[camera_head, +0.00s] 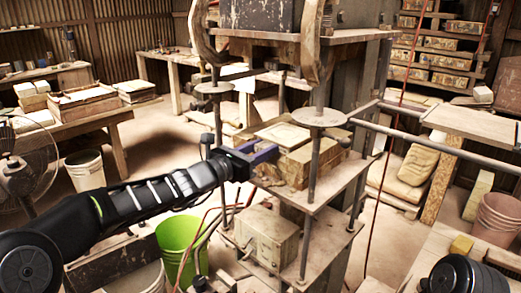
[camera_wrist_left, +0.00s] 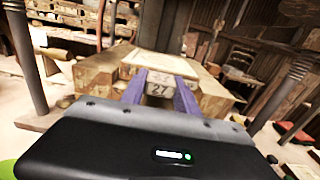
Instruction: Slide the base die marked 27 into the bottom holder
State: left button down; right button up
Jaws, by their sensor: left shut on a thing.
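The base die marked 27 (camera_wrist_left: 158,88) is a pale, worn block with a square raised top. In the head view its top (camera_head: 283,134) shows inside the press. My left gripper (camera_head: 256,154) is shut on its near end, with purple fingers on both sides of the number in the left wrist view (camera_wrist_left: 160,92). The bottom holder (camera_head: 318,158) is a worn yellowish block around the die; its side blocks flank the die in the left wrist view (camera_wrist_left: 215,100). Whether the die is fully seated cannot be told. My right gripper is not in view.
Press columns (camera_head: 318,150) stand close to the holder, with a lower plate (camera_head: 320,235) and a block (camera_head: 267,235) below. A green bucket (camera_head: 182,245) stands under my left arm. A fan (camera_head: 28,165) is at the left.

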aim_at(269, 142)
pick_arm(q)
jog(key=shift+w+d+r, duration=0.1)
jog(key=shift+d+r, duration=0.05)
jog(key=shift+r, duration=0.05)
jog(key=shift+x, duration=1.1)
jog(key=shift+w+d+p, duration=0.4)
jog(key=shift+w+d, duration=0.05)
jog(key=shift+w, duration=0.15)
jog(key=c, duration=1.1)
grip_release()
jog(key=shift+s, duration=0.1)
jog(key=shift+o, duration=1.3)
jog(key=shift+f, duration=0.3)
jog(key=shift+a, duration=0.15)
jog(key=shift+s+a+b, duration=0.25)
jog(key=shift+b, duration=0.05)
jog(key=b+v, duration=0.1)
jog(key=v, duration=0.6)
jog(key=shift+d+r+b, duration=0.1)
jog(key=shift+r+b, duration=0.05)
jog(key=shift+b, duration=0.25)
